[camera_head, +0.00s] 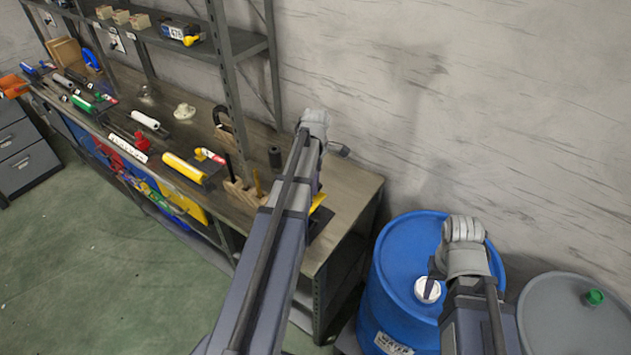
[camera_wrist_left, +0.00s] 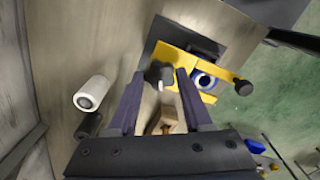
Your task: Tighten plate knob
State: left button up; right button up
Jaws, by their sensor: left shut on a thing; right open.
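In the left wrist view, a yellow plate (camera_wrist_left: 212,68) with a round blue-and-white part lies on a dark base on the wooden bench. A dark grey knob (camera_wrist_left: 158,74) at its near side stands between the fingers of my left gripper (camera_wrist_left: 157,84), which is shut on it. A second dark knob (camera_wrist_left: 243,87) sits at the plate's far corner. In the head view only a bit of the yellow plate (camera_head: 317,203) shows past my left arm, which hides the knob. My right gripper (camera_head: 434,268) is open, near the blue barrel, with its fingers barely visible.
A blue barrel (camera_head: 400,260) with a white cap (camera_head: 427,290) and a grey drum (camera_head: 570,320) stand right of the bench (camera_head: 350,195). Tools crowd the bench's left part. A shelf post (camera_head: 228,90) rises behind. A white cylinder (camera_wrist_left: 90,93) stands left of my left fingers.

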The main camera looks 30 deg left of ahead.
pick_arm(q)
grip_shut()
jog(key=shift+m, duration=0.3)
jog(key=m, duration=0.4)
jog(key=shift+m, duration=0.3)
jog(key=m, duration=1.2)
jog(key=shift+m, duration=0.4)
jog(key=m, duration=0.5)
jog(key=shift+m, duration=0.3)
